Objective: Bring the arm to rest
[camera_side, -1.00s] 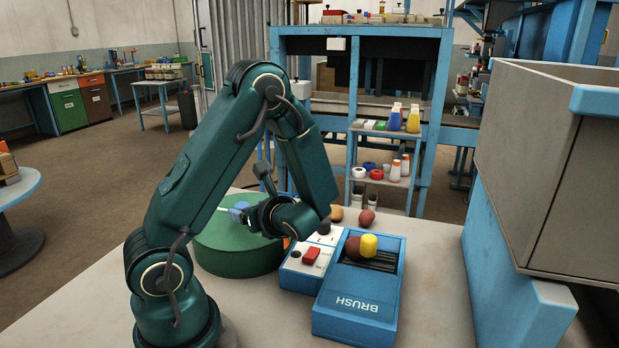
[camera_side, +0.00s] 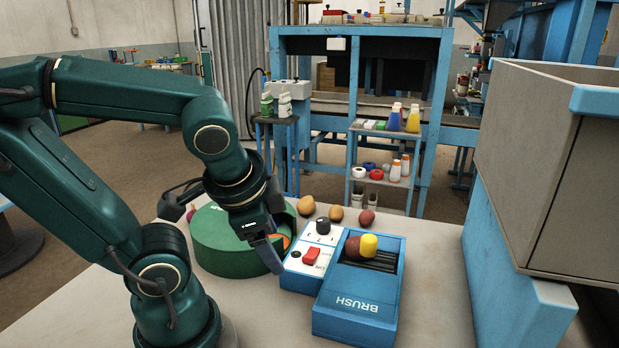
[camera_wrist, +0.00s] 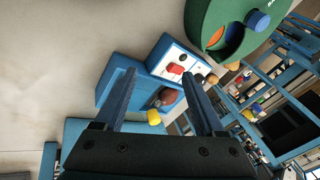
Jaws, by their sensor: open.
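My arm is dark green and bent over the left of the table, with its forearm now raised and level in the side view. My gripper (camera_side: 268,254) points down in front of the green drum (camera_side: 215,258), above the table. In the wrist view my gripper (camera_wrist: 163,98) shows two dark blue fingers spread wide, with nothing held between them. Beyond the fingers are the blue brush box (camera_side: 352,310) and the white control box (camera_side: 296,278) with its red switch (camera_side: 311,256) and black knob (camera_side: 323,227).
A brown potato-like item and a yellow cylinder (camera_side: 369,245) sit in the brush box. Several brown round items (camera_side: 336,214) lie behind the control box. A large grey bin (camera_side: 525,170) on a blue stand rises at the right. The front of the table is bare.

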